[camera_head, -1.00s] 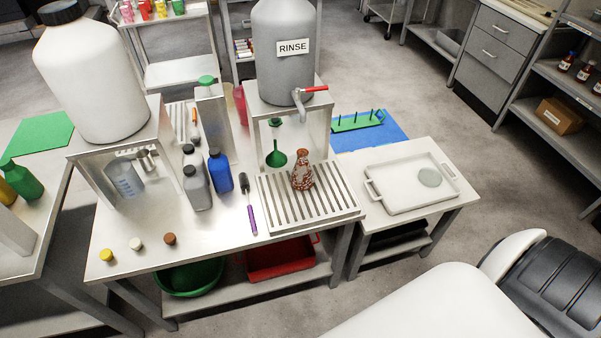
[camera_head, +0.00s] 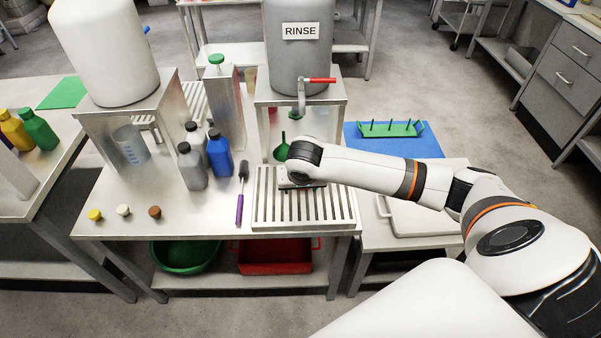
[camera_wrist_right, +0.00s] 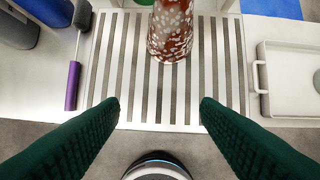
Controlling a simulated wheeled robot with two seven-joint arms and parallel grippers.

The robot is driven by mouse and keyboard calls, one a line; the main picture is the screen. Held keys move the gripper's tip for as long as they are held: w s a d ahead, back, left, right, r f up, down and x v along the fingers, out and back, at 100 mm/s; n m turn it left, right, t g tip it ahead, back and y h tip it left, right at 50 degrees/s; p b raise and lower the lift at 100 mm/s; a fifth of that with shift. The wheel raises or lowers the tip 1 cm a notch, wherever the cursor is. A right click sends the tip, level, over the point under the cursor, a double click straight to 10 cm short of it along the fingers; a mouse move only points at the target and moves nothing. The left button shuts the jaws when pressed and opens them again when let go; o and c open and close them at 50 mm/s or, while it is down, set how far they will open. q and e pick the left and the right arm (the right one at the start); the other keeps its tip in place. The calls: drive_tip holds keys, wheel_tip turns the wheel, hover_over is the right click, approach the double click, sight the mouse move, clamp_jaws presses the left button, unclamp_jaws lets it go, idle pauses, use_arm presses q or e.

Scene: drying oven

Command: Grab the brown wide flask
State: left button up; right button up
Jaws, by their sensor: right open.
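The brown flask (camera_wrist_right: 170,32), reddish brown with pale speckles, stands on the slatted drain rack (camera_wrist_right: 112,60) in the right wrist view. Its top is cut off by the picture edge. In the head view the flask is hidden behind my right arm and wrist, over the same rack (camera_head: 275,218). My right gripper (camera_wrist_right: 160,102) is open and empty, with its two dark green fingers spread wide. The flask is ahead of the fingertips, roughly centred between them and apart from both. My left gripper is in neither view.
The purple-handled brush (camera_head: 240,200) lies left of the rack, with grey and blue bottles (camera_head: 219,158) beyond it. The RINSE tank (camera_head: 298,55) with its red-handled tap stands behind. A white tray (camera_wrist_right: 262,80) lies to the right.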

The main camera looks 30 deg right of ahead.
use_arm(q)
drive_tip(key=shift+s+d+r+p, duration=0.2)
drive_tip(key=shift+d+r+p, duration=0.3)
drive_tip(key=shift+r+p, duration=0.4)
use_arm(e)
drive_tip(key=w+d, duration=0.7)
drive_tip(key=w, duration=0.3)
drive_tip(key=shift+w+d+m, duration=0.25)
drive_tip(key=shift+w+m, duration=0.05)
drive_tip(key=shift+r, duration=0.1)
clamp_jaws()
